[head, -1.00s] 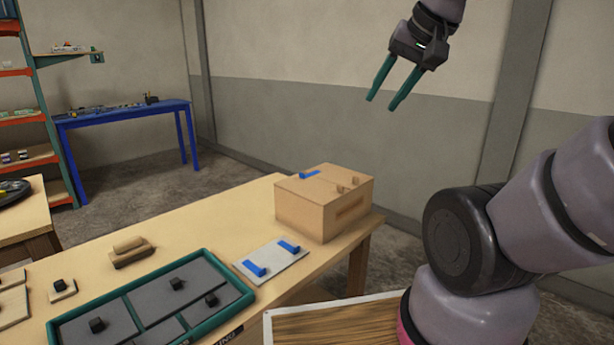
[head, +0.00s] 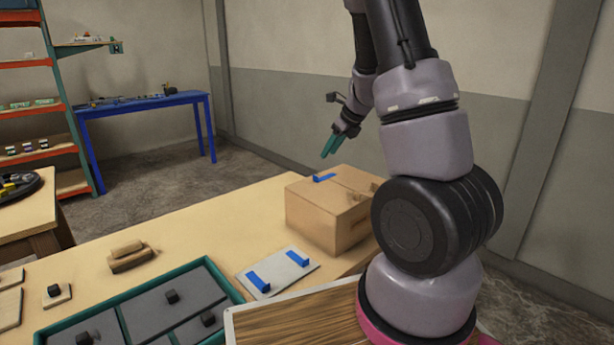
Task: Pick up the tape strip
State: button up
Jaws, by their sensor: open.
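A blue tape strip (head: 324,178) lies on top of the cardboard box (head: 320,215), near its back left edge. Two more blue strips, a left one (head: 258,280) and a right one (head: 298,258), lie on a white card (head: 276,275) on the table in front of the box. My gripper (head: 330,152), with teal fingers, is open and empty. It hangs above the box's back edge, just over the strip there in the picture, with a visible gap between them.
A teal-rimmed tray (head: 226,283) with dark panels and black knobs lies front left. A wooden block tool (head: 130,256) sits behind it. A wood-grain board (head: 290,325) is at the front.

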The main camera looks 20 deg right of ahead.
jog(key=m, duration=0.1)
send_near(317, 177)
jog(key=x, duration=0.3)
jog(key=shift+w, duration=0.3)
jog(key=shift+x, duration=2.9)
jog(key=shift+w+a+r, duration=0.1)
jog(key=shift+w, duration=0.05)
grip_shut()
